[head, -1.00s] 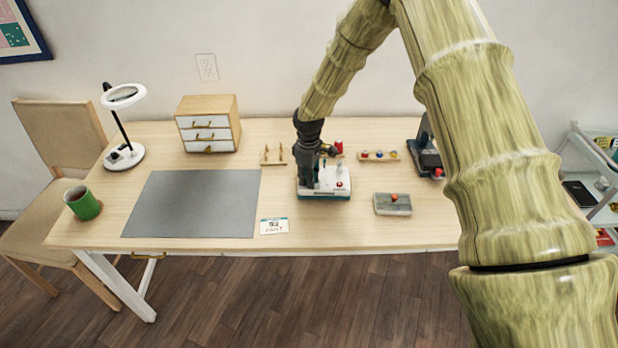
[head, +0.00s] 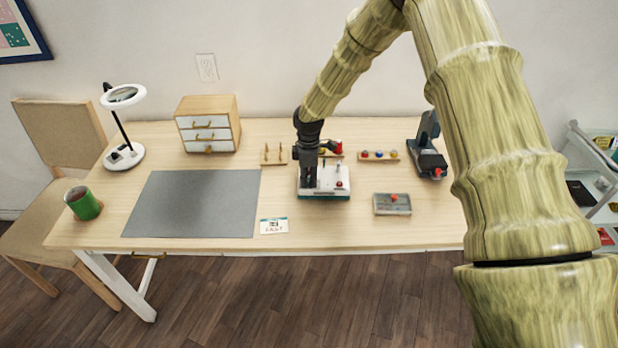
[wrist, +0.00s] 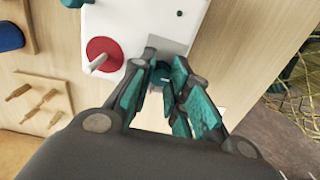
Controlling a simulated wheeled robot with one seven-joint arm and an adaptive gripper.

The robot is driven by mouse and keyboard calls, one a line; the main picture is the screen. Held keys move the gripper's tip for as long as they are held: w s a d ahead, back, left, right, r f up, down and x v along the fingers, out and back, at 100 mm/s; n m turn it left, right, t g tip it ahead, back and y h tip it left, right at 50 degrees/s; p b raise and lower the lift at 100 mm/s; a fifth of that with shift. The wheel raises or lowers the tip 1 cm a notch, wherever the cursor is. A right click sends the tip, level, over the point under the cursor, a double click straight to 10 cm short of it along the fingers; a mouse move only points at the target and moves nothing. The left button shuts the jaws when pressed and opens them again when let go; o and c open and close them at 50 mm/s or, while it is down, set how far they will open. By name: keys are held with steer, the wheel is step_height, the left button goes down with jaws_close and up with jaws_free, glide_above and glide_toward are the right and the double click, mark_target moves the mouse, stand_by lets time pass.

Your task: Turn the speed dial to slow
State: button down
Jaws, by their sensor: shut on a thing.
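The small white machine with a teal base (head: 340,192) stands on the table in the head view. In the wrist view its white top (wrist: 140,15) carries a red disc (wrist: 103,54) with a pale pin. My gripper (head: 309,184) is down at the machine's left part. In the wrist view the teal-padded fingers of my gripper (wrist: 163,80) close around a small dark teal knob (wrist: 160,73), which seems to be the speed dial. The fingers cover most of it, and no slow mark or pointer can be read.
A wooden rack with pegs (head: 274,157) and a spool holder (head: 378,157) stand behind the machine. A grey box with a red top piece (head: 392,204) lies to its right, a small card (head: 273,226) front left. The grey mat (head: 195,205) is bare.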

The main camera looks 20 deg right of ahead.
mark_target(309, 180)
steer(key=c, duration=1.3)
jaws_free()
step_height(309, 180, up, 12)
steer(key=shift+r, duration=0.1)
